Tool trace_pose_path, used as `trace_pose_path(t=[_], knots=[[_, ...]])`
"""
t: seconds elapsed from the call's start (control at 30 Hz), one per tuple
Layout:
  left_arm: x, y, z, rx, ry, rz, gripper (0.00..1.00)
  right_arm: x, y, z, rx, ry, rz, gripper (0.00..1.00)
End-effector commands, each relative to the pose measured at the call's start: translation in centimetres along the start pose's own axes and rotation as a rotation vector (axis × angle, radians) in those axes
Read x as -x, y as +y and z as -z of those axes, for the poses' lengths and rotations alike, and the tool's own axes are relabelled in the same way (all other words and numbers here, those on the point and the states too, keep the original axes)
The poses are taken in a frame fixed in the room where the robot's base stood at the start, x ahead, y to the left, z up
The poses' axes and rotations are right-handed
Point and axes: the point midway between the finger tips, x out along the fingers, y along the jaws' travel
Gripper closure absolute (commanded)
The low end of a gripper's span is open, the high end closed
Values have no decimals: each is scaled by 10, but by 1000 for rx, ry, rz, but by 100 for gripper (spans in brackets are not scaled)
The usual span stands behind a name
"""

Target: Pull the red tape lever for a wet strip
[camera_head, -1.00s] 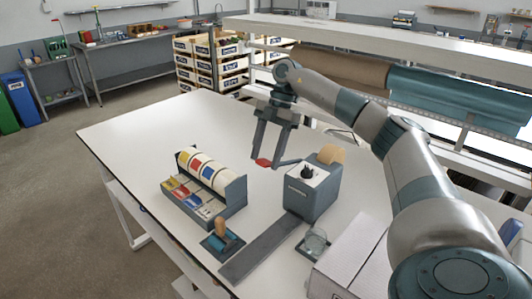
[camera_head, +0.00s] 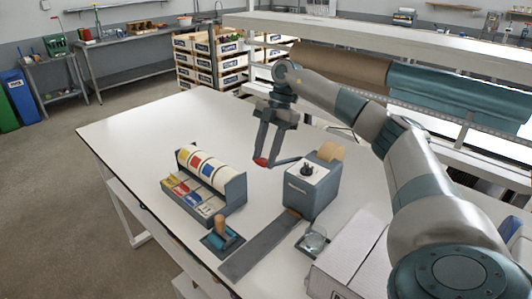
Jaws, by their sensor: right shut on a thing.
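The tape dispenser (camera_head: 311,190) is a grey box with a white top, a black knob and a brown tape roll (camera_head: 331,152) at its back. Its lever ends in a red tip (camera_head: 261,162) to the left of the box. My right gripper (camera_head: 262,158) points down and is shut on the red lever tip. A short piece of brown tape (camera_head: 293,213) shows at the dispenser's front, over the grey strip plate (camera_head: 262,244). My left gripper is not in view.
A label dispenser (camera_head: 207,180) with coloured rolls stands to the left. A wooden-handled tool (camera_head: 222,229) sits on a pad, a glass dish (camera_head: 315,240) stands right of the plate, and a white box (camera_head: 345,258) is at front right. The table's back left is clear.

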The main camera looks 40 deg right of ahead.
Motion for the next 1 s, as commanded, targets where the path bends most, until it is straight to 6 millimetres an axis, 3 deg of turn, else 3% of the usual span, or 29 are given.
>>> trace_pose_path(t=[0.6,1.0], knots=[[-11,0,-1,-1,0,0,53,-66,-1,-5,1,8,11,100],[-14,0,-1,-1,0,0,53,-81,-1,-9,3,10,12,100]])
